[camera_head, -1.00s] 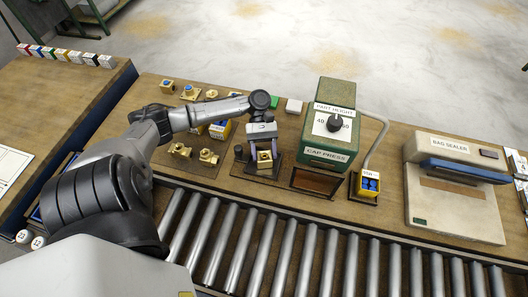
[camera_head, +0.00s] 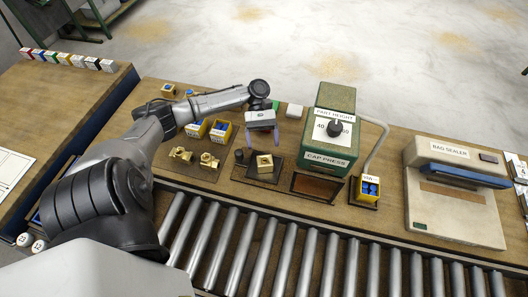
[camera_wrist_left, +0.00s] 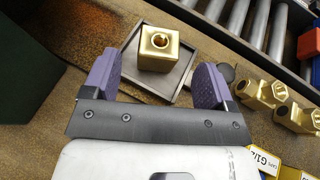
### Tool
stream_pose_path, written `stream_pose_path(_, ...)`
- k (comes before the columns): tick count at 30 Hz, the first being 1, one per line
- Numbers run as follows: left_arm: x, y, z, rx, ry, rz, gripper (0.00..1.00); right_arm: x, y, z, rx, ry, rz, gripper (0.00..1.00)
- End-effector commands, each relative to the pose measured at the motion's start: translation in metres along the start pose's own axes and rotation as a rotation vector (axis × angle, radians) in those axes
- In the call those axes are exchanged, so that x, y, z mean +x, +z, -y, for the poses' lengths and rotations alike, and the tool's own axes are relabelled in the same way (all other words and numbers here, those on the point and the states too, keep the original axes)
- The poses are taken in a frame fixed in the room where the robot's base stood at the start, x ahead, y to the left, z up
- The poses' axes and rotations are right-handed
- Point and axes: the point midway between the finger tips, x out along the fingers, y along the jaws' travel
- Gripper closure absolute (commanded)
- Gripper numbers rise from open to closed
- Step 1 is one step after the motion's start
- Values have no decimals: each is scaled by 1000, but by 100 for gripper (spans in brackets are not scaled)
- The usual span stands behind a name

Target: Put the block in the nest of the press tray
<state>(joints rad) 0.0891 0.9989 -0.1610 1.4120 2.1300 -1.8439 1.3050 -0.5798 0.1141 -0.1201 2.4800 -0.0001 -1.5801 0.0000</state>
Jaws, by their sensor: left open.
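The brass block (camera_head: 264,163), a golden cube with a round hole in its top, sits upright inside a small dark grey tray (camera_head: 257,178) left of the cap press. In the left wrist view the block (camera_wrist_left: 159,58) stands within the tray's raised rim (camera_wrist_left: 184,86); whether it is fully seated cannot be told. My left gripper (camera_head: 263,140) is open and empty, behind and above the block and apart from it. Its purple fingers (camera_wrist_left: 154,80) are spread wide in the left wrist view. My right gripper is not in view.
The green cap press (camera_head: 325,158) stands right of the block, with a brown-floored open tray (camera_head: 316,186) before it. Brass fittings (camera_head: 209,160) lie to the left, with yellow bins (camera_head: 221,131) behind them. Rollers (camera_head: 262,240) run along the front.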

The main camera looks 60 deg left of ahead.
Motion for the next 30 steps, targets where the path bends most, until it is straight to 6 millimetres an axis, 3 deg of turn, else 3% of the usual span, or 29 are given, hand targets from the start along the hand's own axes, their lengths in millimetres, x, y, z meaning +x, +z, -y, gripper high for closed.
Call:
stream_pose_path(6, -39, 1, -1, 0, 2, -1, 21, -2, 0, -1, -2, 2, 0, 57)
stream_pose_path(12, -60, 0, 0, 1, 1, 0, 21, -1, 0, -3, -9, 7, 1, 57)
stream_pose_path(30, -68, 0, 0, 0, -1, 1, 21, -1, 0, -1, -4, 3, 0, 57)
